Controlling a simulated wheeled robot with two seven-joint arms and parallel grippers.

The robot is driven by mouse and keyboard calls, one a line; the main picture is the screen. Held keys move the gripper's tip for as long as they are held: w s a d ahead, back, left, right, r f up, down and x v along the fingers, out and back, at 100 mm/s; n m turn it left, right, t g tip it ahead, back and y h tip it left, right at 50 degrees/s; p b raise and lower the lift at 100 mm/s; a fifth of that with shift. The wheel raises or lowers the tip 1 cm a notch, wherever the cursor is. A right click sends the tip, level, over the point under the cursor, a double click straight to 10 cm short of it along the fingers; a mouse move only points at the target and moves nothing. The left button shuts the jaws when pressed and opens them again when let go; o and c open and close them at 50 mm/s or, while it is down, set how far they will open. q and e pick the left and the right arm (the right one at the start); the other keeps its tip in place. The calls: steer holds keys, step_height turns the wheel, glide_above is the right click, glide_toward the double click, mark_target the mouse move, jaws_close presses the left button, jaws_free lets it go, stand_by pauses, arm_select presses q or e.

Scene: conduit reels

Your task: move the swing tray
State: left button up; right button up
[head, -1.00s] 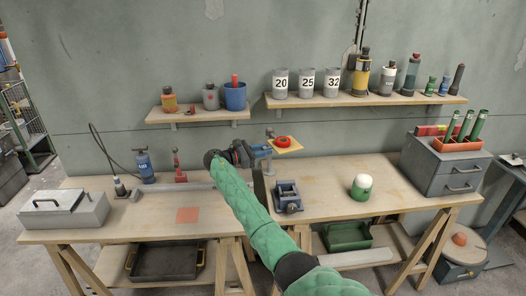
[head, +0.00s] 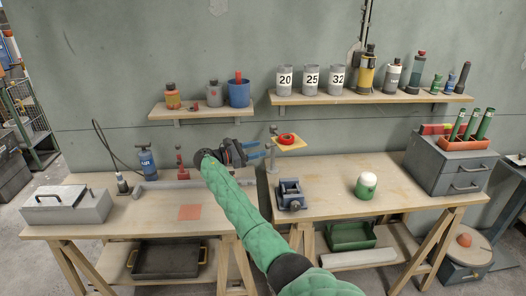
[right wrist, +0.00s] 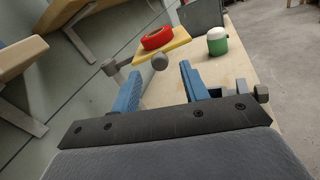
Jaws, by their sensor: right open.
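The swing tray (head: 296,143) is a small tan board on a grey post above the bench, with a red ring-shaped reel (head: 286,139) lying on it. In the right wrist view the tray (right wrist: 180,44) is beyond the fingers, with the red reel (right wrist: 157,38) on top and a grey round knob (right wrist: 159,62) at its near edge. My right gripper (head: 270,150) is open and empty, just left of the tray. Its two blue fingers (right wrist: 158,88) point toward the knob, apart from it. My left gripper is out of view.
A blue-grey vise (head: 291,194) and a green jar with a white lid (head: 366,186) stand on the bench (head: 330,205). Shelves with labelled cans (head: 311,80) hang on the wall behind. A grey drawer unit (head: 452,166) stands at right.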

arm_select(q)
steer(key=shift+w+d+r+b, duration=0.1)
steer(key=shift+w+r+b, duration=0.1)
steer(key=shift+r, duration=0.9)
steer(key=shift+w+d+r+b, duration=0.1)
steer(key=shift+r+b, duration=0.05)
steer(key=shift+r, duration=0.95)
arm_select(e)
steer(key=shift+v, duration=1.55)
